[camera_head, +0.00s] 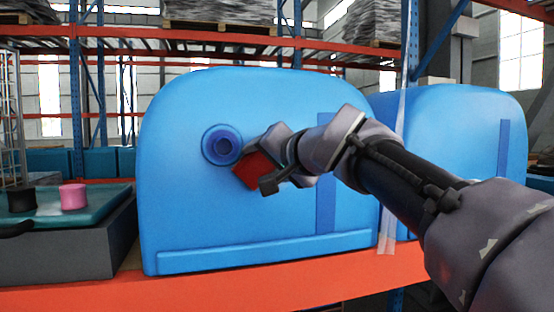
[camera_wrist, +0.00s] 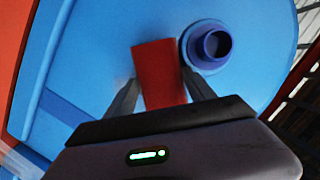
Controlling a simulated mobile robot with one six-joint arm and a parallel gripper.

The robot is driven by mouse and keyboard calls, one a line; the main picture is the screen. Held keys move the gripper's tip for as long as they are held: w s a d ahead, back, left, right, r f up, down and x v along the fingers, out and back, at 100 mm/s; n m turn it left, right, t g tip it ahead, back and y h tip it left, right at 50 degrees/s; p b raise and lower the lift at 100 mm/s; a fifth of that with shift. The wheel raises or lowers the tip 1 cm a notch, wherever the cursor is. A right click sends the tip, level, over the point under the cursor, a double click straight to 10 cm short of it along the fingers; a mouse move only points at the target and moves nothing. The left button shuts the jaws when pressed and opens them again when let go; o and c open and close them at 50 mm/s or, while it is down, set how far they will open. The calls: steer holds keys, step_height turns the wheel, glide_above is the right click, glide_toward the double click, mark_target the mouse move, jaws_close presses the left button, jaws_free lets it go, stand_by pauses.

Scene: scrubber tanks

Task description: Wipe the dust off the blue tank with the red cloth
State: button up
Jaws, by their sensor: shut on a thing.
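A large blue tank (camera_head: 200,190) fills the middle of the head view and stands on an orange shelf beam. It has a round dark blue port (camera_head: 222,145) on its front face. My gripper (camera_head: 258,170) is at the tank's front, just right of and below the port. It is shut on the red cloth (camera_head: 253,171). In the wrist view the red cloth (camera_wrist: 158,72) sticks out between the two fingers, beside the port (camera_wrist: 212,46). The cloth is close to the tank face; I cannot tell whether it touches. I cannot make out dust on the visible surface.
A second blue tank (camera_head: 462,140) stands to the right, partly behind my arm. At the left is a grey box (camera_head: 70,245) with a teal tray (camera_head: 100,205) holding a black object (camera_head: 22,200) and a pink one (camera_head: 74,196). The orange shelf beam (camera_head: 230,290) runs along the front.

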step_height(320, 180, up, 2)
steer(key=shift+s+d+r+p, duration=0.1)
steer(key=shift+p, duration=0.55)
steer(key=shift+c, duration=0.3)
steer(key=shift+d, duration=0.3)
steer(key=shift+c, duration=1.2)
steer(key=shift+w+d+f+b, duration=0.25)
steer(key=shift+w+d+b, duration=0.1)
steer(key=shift+d+b, duration=0.3)
steer(key=shift+c, duration=0.2)
steer(key=shift+w+d+b, duration=0.55)
steer(key=shift+w+d, duration=0.7)
steer(key=shift+d, duration=2.9)
steer(key=shift+s+d+b, duration=0.25)
steer(key=shift+s+b, duration=0.3)
steer(key=shift+s, duration=0.4)
steer(key=shift+s+d+b, duration=0.2)
steer(key=shift+s+b, duration=0.35)
steer(key=shift+s, duration=0.45)
steer(key=shift+s+d+b, duration=0.25)
steer(key=shift+s+b, duration=0.3)
steer(key=shift+s, duration=0.4)
